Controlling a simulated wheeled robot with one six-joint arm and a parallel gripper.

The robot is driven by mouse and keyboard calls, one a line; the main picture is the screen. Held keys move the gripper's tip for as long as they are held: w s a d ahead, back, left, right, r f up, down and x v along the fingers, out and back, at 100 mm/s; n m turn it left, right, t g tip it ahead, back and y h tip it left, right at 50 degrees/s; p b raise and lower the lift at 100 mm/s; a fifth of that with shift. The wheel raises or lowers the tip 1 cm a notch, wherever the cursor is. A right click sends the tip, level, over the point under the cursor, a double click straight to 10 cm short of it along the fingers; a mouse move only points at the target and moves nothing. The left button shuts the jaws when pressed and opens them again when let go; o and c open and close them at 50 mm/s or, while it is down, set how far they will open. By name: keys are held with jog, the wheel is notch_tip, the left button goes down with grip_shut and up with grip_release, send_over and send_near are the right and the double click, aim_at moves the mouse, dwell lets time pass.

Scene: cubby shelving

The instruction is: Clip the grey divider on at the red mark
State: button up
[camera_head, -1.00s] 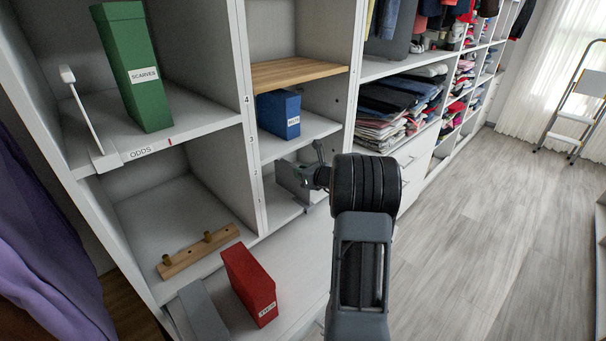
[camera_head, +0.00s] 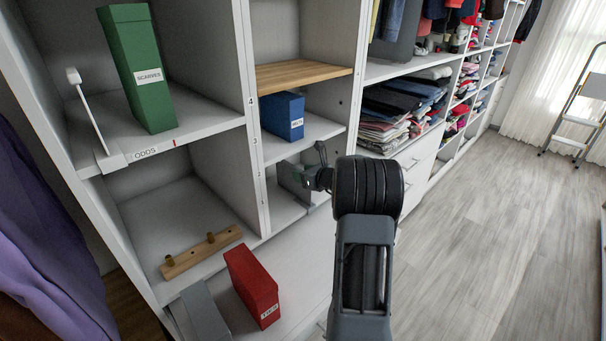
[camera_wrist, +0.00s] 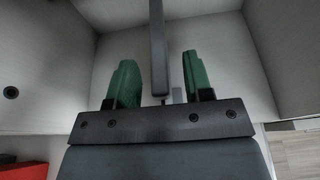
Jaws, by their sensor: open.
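The grey divider (camera_head: 291,178) stands upright in the small lower cubby under the blue box, partly hidden by my gripper (camera_head: 315,178). In the wrist view the grey divider (camera_wrist: 158,45) runs between the two green fingers of my gripper (camera_wrist: 157,72). The fingers are apart, with a gap showing on each side of the divider. The red mark (camera_head: 174,142) is on the front edge of the upper left shelf, right of the ODDS label (camera_head: 146,153). A white divider (camera_head: 92,120) stands at that shelf's left end.
A green SCARVES box (camera_head: 140,75) stands on the marked shelf, behind the red mark. A blue box (camera_head: 283,115) sits above my gripper. A wooden peg rail (camera_head: 203,252), a red box (camera_head: 252,285) and a grey box (camera_head: 204,312) are lower left.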

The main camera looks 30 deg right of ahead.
jog(key=v, duration=1.3)
jog(key=shift+s+p, duration=0.25)
jog(key=shift+p, duration=0.1)
jog(key=shift+r, duration=0.1)
jog(key=s+a+f+n+g+y, duration=0.1)
jog(key=s+a+f+n+g, duration=0.25)
jog(key=n, duration=0.35)
jog(key=s+a+r+n+g+p, duration=0.2)
jog(key=s+a+n+g+p, duration=0.4)
jog(key=a+n, duration=0.7)
jog(key=s+a+r+n+g+h+p, duration=0.1)
jog(key=s+a+r+n+h+p, duration=0.2)
jog(key=a+r+n, duration=0.9)
jog(key=s+r+n+p, duration=0.1)
jog(key=s+n+p, duration=0.1)
jog(key=s+p, duration=0.1)
jog(key=shift+s+r+h+p, duration=0.2)
jog(key=shift+s+h+p, duration=0.1)
jog(key=shift+s+p, duration=0.15)
